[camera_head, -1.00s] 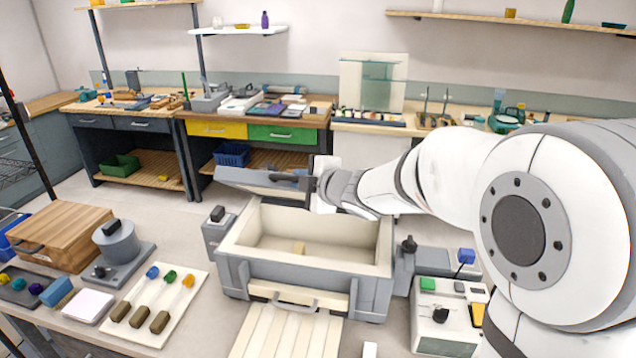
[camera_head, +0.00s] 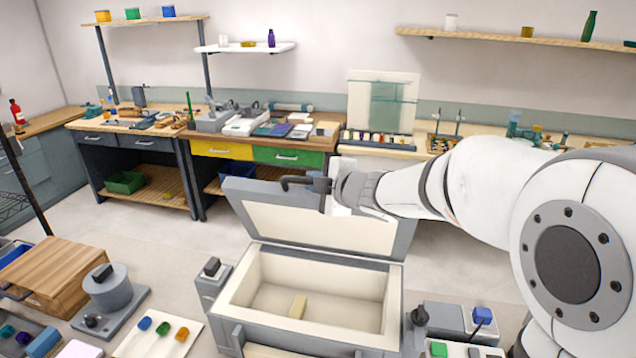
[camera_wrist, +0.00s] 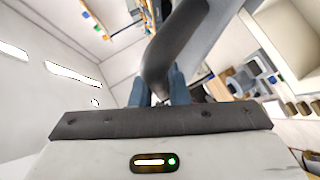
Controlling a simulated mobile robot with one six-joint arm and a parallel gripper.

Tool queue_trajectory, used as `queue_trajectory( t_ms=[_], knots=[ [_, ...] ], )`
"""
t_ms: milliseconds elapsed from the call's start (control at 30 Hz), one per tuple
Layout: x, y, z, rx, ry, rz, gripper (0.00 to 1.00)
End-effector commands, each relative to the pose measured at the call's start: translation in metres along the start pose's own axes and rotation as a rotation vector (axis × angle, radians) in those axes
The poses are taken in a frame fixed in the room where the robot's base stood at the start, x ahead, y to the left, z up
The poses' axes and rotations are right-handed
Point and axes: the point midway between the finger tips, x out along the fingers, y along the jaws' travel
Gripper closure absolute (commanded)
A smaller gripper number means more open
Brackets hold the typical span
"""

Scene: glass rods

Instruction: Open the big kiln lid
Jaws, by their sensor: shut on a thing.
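The big kiln (camera_head: 315,340) is a grey box with a cream, hollow inside, and a small tan block (camera_head: 298,307) lies on its floor. Its lid (camera_head: 330,228) stands raised and leans back from the rear edge, its cream inner face showing. The dark lid handle (camera_head: 294,180) is at the lid's upper edge. My gripper (camera_head: 322,184) is shut on this handle. In the wrist view my gripper's fingers (camera_wrist: 158,92) close around the dark handle bar (camera_wrist: 172,55). My gripper partly hides the handle.
A small round grey pot (camera_head: 107,290) and a wooden box (camera_head: 55,275) stand left of the kiln. A control box with green and blue parts (camera_head: 455,345) is at the right. Workbenches (camera_head: 330,130) line the back wall, with open floor before them.

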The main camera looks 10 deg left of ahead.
Motion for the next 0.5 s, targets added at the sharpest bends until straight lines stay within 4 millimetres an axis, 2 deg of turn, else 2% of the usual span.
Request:
queue_trajectory(
  t_ms=[267, 300, 500],
  knots=[
    [-0.0002, 0.0012, -0.0003, -0.004, 0.003, 0.003, 1.00],
    [-0.0003, 0.0013, -0.0002, -0.003, 0.003, 0.003, 0.82],
    [-0.0007, 0.0014, 0.0011, -0.001, 0.000, 0.003, 0.66]
  ],
)
